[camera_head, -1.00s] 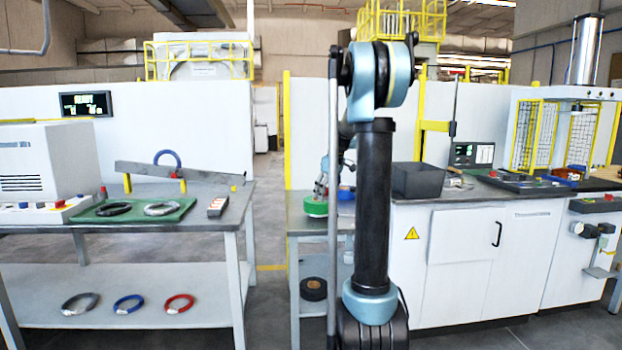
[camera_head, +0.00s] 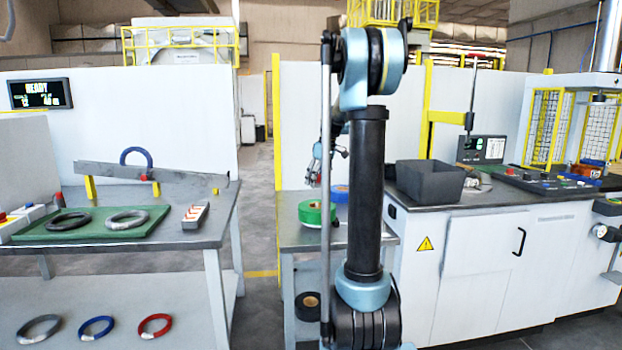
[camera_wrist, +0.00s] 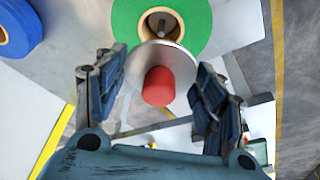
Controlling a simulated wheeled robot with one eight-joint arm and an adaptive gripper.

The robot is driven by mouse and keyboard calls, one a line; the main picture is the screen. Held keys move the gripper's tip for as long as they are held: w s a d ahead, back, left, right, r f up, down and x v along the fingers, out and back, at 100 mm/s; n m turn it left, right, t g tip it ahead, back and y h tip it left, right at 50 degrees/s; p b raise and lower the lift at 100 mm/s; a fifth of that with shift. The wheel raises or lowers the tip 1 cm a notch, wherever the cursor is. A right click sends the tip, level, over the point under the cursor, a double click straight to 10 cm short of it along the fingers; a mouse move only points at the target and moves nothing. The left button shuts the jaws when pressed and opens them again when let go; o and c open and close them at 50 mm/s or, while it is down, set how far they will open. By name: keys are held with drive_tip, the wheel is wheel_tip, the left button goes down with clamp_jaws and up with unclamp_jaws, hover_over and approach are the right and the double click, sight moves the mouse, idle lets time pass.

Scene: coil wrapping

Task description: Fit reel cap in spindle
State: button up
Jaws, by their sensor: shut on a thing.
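The reel cap is a grey disc (camera_wrist: 180,60) with a red knob (camera_wrist: 160,86), seen between my fingers in the wrist view. My gripper (camera_wrist: 158,84) is shut on it, with a finger on each side. Beyond the cap is a green reel (camera_wrist: 125,18) with a cardboard core. The dark end of a spindle (camera_wrist: 160,22) shows inside that core, and the cap's disc covers the near part of the reel. In the head view my gripper (camera_head: 317,172) is above the green reel (camera_head: 315,213), clear of it. The cap is too small to make out there.
A blue reel (camera_wrist: 18,30) lies beside the green one on the small table (camera_head: 290,238). A dark reel (camera_head: 308,305) is on its lower shelf. A grey bin (camera_head: 430,181) stands on the counter to the right. An aisle separates the left bench (camera_head: 190,245) from the small table.

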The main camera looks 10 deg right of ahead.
drive_tip(key=shift+w+d, duration=0.1)
drive_tip(key=shift+w, duration=0.25)
drive_tip(key=shift+w, duration=0.1)
drive_tip(key=shift+s+f, duration=0.15)
drive_tip(key=shift+s, duration=0.05)
drive_tip(key=shift+f, duration=2.75)
drive_tip(key=shift+f, duration=1.15)
idle(0.4)
drive_tip(key=shift+r, duration=0.95)
drive_tip(key=shift+f, duration=1.05)
idle(1.0)
